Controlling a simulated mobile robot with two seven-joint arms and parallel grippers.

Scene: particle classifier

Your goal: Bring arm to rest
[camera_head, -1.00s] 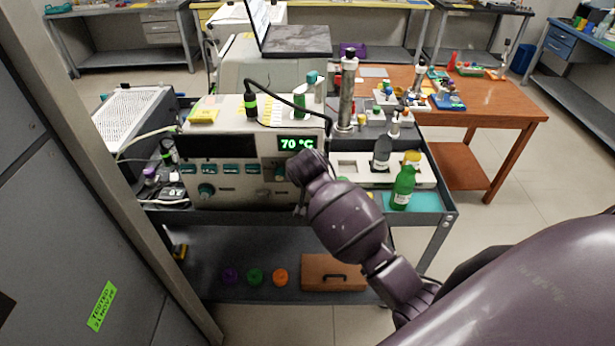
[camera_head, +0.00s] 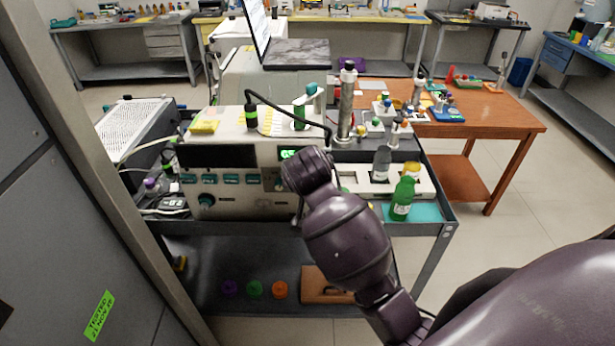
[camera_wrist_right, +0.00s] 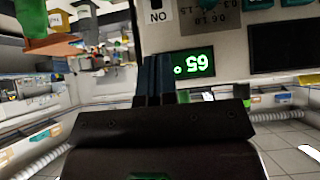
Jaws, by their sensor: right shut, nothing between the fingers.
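My right arm (camera_head: 345,235) comes in from the lower right in the head view and is raised in front of the grey particle classifier (camera_head: 235,200). Its wrist covers part of the green display (camera_head: 288,154). The right gripper's fingers are hidden behind the wrist there. In the right wrist view, the dark fingers of my right gripper (camera_wrist_right: 154,80) are together, with nothing between them. My left arm and gripper are in neither view.
The classifier stands on a dark cart with a lower shelf (camera_head: 235,312). A green bottle (camera_head: 402,199) and a grey bottle (camera_head: 381,164) stand right of my wrist. A grey cabinet (camera_head: 50,200) is close on the left. A wooden table (camera_head: 490,118) stands behind right.

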